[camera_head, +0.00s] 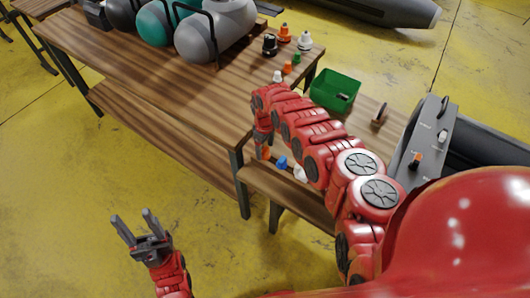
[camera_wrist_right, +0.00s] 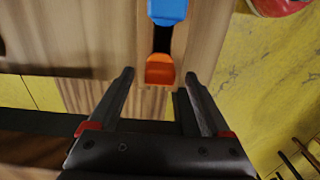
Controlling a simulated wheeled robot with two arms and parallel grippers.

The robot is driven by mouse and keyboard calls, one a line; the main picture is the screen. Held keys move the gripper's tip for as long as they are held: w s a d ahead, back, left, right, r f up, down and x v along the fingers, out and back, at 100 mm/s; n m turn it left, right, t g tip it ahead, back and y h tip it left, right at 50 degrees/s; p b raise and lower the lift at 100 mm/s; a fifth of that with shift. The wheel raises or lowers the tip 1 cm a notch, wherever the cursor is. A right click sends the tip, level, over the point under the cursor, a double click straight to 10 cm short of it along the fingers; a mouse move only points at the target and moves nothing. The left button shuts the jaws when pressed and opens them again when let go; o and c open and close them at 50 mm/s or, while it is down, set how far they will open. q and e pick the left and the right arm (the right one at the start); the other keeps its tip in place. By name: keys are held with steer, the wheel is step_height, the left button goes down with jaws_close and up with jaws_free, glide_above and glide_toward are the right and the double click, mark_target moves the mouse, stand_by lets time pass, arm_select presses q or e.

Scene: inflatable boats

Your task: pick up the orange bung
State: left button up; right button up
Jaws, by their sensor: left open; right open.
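An orange piece (camera_wrist_right: 160,70), which looks like the orange bung, lies on a wooden surface in the right wrist view, with a black part joining its far side. It also shows in the head view (camera_head: 264,153) on the lower bench, beneath my right wrist. My right gripper (camera_wrist_right: 159,78) is open. Its fingertips are on either side of the orange piece's near end, and I cannot tell whether they touch it. In the head view my right arm mostly hides that gripper. My left gripper (camera_head: 133,217) is open and empty above the yellow floor, away from the benches.
A blue piece (camera_head: 282,162) is close beside the orange one, and a white piece (camera_head: 299,174) lies further right. A green tray (camera_head: 334,91) stands behind my right arm. Small orange, green, white and black fittings (camera_head: 287,68) stand on the higher table (camera_head: 140,70), near grey and teal rolls.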

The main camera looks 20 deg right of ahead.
steer(key=shift+f, duration=0.85)
jaws_close()
